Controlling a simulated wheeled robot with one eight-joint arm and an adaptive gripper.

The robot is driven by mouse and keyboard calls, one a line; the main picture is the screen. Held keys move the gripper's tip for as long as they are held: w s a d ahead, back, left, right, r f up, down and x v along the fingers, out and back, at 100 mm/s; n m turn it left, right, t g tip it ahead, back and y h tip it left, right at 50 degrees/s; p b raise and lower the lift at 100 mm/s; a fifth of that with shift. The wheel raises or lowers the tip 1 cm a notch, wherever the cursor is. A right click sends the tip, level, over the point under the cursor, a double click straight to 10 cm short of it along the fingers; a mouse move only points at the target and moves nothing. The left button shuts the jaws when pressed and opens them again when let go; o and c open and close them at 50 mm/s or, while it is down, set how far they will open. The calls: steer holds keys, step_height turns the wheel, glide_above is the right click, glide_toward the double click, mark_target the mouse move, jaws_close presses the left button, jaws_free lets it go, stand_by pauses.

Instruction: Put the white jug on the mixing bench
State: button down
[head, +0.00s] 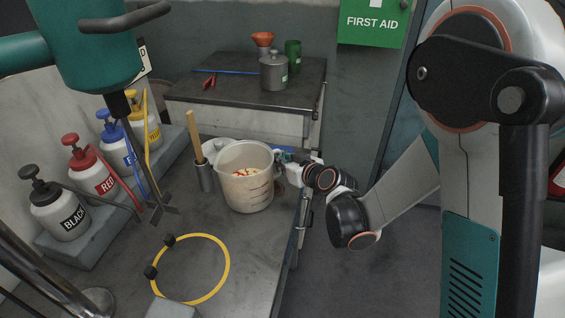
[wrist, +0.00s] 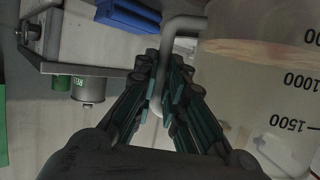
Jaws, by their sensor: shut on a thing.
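The white jug (head: 245,185) is a translucent measuring jug with level marks and pale contents with red specks. It is upright at the right side of the dark bench (head: 252,245) under the teal mixer (head: 88,45); I take this as the mixing bench. I cannot tell whether the jug's base touches the top. My gripper (head: 287,170) reaches in from the right and is shut on the jug's handle. In the wrist view the fingers (wrist: 162,88) close around the grey handle (wrist: 185,24), beside the jug wall (wrist: 245,85).
Black, red, blue and yellow pump bottles (head: 90,165) line the left. A metal cup with wooden sticks (head: 204,175) stands close left of the jug. A yellow ring (head: 228,265) lies in front. A back table (head: 225,92) holds a lidded pot (head: 273,72).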

steer(key=c, duration=1.7)
jaws_free()
steer(key=shift+o, duration=0.2)
steer(key=shift+r, duration=0.1)
steer(key=s+d+r+m+g+h+p, duration=0.1)
steer(key=s+d+r+m+g+h, duration=0.1)
steer(key=s+d+r, duration=0.5)
steer(key=s+d+r+m+g+h+p, duration=0.1)
steer(key=s+d+r+m+h, duration=0.4)
steer(key=s+d, duration=1.4)
steer(key=s+r+h, duration=0.1)
steer(key=s+r, duration=0.1)
steer(key=s, duration=0.1)
steer(key=shift+s+g+p, duration=0.35)
steer(key=shift+g+p, duration=0.05)
steer(key=shift+r, duration=0.1)
